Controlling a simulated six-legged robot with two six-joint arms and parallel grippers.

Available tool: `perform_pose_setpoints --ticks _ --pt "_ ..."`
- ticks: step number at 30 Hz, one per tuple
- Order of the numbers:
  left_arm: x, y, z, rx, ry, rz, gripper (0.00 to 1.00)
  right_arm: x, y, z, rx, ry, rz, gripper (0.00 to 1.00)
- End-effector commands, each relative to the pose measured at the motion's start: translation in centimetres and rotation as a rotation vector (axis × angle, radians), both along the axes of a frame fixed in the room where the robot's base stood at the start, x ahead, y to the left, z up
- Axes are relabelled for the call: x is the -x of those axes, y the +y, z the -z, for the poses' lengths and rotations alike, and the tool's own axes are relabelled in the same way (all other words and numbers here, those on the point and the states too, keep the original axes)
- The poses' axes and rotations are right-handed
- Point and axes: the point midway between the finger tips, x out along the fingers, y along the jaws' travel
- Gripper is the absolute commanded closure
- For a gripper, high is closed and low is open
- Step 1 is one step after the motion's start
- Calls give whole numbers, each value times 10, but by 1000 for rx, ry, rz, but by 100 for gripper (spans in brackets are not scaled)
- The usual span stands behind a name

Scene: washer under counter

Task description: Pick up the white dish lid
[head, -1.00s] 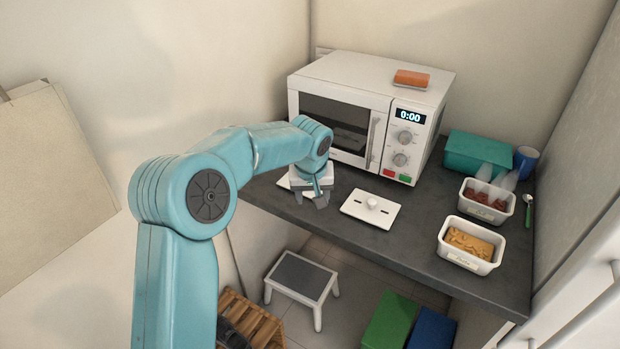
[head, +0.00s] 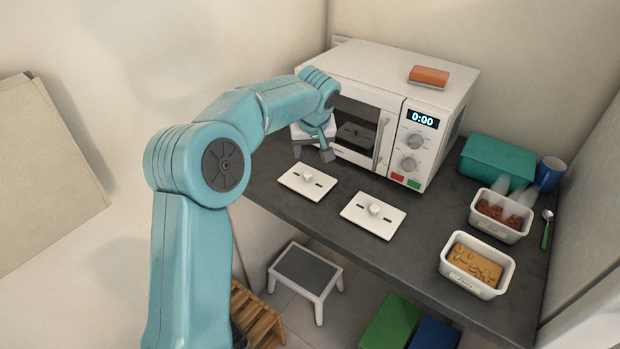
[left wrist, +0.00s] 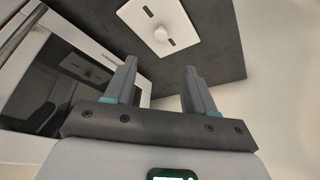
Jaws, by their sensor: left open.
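Two white rectangular lids, each with a round knob and two dark slots, lie flat on the dark counter in the head view. The left lid (head: 296,184) is near the counter's left end; the right lid (head: 360,220) lies to its right, nearer the front edge. My left gripper (head: 314,158) is open and empty, above and behind the left lid, close to the microwave door. In the left wrist view a white lid (left wrist: 178,30) lies beyond the open fingers (left wrist: 160,68), apart from them. My right gripper is not in view.
A microwave (head: 455,115) with an orange sponge (head: 430,76) on top stands behind the lids. Two white food containers (head: 468,288) (head: 480,226), a teal box (head: 497,165), a blue mug (head: 550,172) and a spoon (head: 546,230) are at right. A stool (head: 305,272) stands below.

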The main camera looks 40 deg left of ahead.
Motion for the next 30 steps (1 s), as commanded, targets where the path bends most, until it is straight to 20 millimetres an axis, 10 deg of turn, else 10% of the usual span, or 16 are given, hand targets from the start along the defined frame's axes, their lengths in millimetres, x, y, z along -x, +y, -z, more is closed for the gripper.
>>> perform_pose_setpoints --ticks 21,30 --pt "-25 29 101 1 3 -1 45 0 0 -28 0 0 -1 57" --pt "-29 32 110 0 -1 0 45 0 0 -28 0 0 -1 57"
